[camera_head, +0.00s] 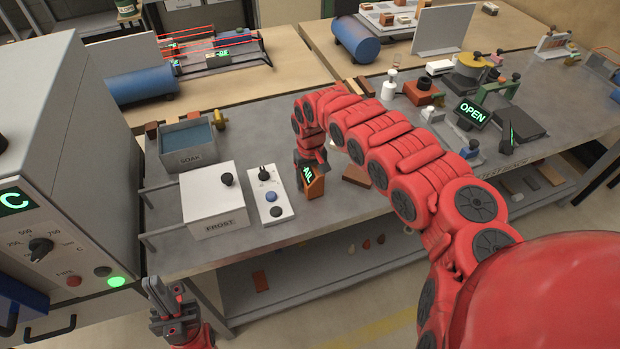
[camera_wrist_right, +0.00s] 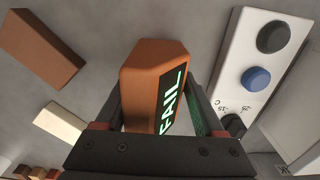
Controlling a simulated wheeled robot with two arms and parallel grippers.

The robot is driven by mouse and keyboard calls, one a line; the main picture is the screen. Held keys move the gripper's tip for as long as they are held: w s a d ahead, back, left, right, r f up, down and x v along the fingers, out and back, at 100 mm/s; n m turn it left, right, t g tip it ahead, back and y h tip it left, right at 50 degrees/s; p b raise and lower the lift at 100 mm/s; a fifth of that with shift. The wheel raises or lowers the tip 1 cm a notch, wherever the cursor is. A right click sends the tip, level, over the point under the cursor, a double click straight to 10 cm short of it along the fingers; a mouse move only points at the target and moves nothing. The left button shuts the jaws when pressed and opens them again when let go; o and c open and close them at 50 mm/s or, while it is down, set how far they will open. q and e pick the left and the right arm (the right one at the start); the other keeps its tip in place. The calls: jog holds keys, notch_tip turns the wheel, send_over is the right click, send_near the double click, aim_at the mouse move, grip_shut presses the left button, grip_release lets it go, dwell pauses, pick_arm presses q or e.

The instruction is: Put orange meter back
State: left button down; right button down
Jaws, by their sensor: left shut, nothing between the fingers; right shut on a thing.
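The orange meter (camera_head: 315,187) has a dark face with green "FAIL" letters and is at the front part of the grey bench. It also shows in the right wrist view (camera_wrist_right: 150,75), between the fingers. My right gripper (camera_head: 310,168) is shut on it, reaching down from above. I cannot tell whether the meter touches the bench top. My left gripper (camera_head: 165,292) is shut and empty, low in front of the bench's left end, away from the meter.
A white panel with knobs (camera_head: 268,197) stands just left of the meter, beside the white FROST box (camera_head: 212,200). An orange-brown brick (camera_head: 356,176) lies to the right. The SOAK tank (camera_head: 187,145) is behind. An OPEN display (camera_head: 472,113) stands further right.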

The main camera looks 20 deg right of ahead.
jog(key=shift+f, duration=0.2)
grip_release()
jog(key=shift+r, duration=0.1)
